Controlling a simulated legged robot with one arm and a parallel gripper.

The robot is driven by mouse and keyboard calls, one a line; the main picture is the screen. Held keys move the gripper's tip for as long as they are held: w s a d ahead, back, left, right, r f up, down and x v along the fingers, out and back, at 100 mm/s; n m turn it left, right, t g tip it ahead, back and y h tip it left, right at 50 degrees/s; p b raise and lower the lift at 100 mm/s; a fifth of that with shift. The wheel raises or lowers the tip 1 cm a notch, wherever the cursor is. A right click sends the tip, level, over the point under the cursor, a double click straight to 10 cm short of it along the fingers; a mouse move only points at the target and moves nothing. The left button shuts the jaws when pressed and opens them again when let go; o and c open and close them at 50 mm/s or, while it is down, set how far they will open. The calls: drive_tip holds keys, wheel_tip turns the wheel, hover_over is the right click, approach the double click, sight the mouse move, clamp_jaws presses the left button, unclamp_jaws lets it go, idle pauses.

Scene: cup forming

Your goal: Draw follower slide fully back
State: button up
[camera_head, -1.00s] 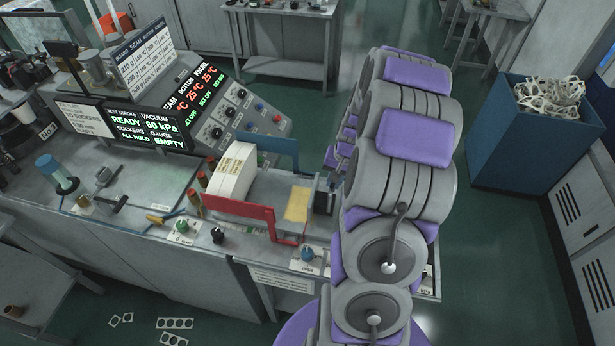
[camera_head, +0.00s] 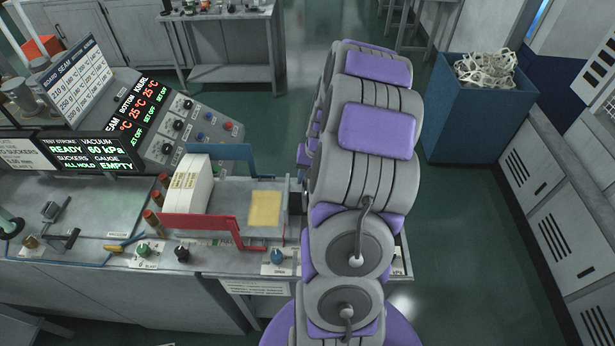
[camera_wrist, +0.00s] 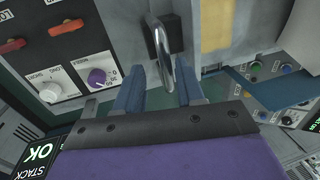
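The follower slide (camera_head: 228,205) is a pale grey block with a yellow label, between a red side rail and a blue side rail on the bench. A white stack (camera_head: 186,190) stands at its left end. In the wrist view, the yellow label (camera_wrist: 214,25) is at the top. A metal loop handle (camera_wrist: 162,50) on a black mount hangs from the slide's end face. My gripper (camera_wrist: 158,88) is open, with one blue-grey finger on each side of the loop's lower end. I cannot tell whether either finger touches it. My arm hides the gripper in the head view.
A red rail (camera_head: 200,221) and blue rail (camera_head: 232,153) flank the slide. Knobs (camera_head: 277,256) line the bench front, and a control panel (camera_head: 175,130) stands behind. A blue bin (camera_head: 466,115) of white scrap is at right. The right floor (camera_head: 480,250) is clear.

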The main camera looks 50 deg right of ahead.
drive_tip(key=shift+w+f, duration=0.1)
wheel_tip(320, 180, up, 17)
drive_tip(key=s+d, duration=0.2)
drive_tip(key=shift+s+d, duration=0.2)
drive_tip(key=shift+s, duration=0.1)
drive_tip(key=shift+a+b, duration=0.1)
drive_tip(key=shift+b, duration=0.2)
idle(0.4)
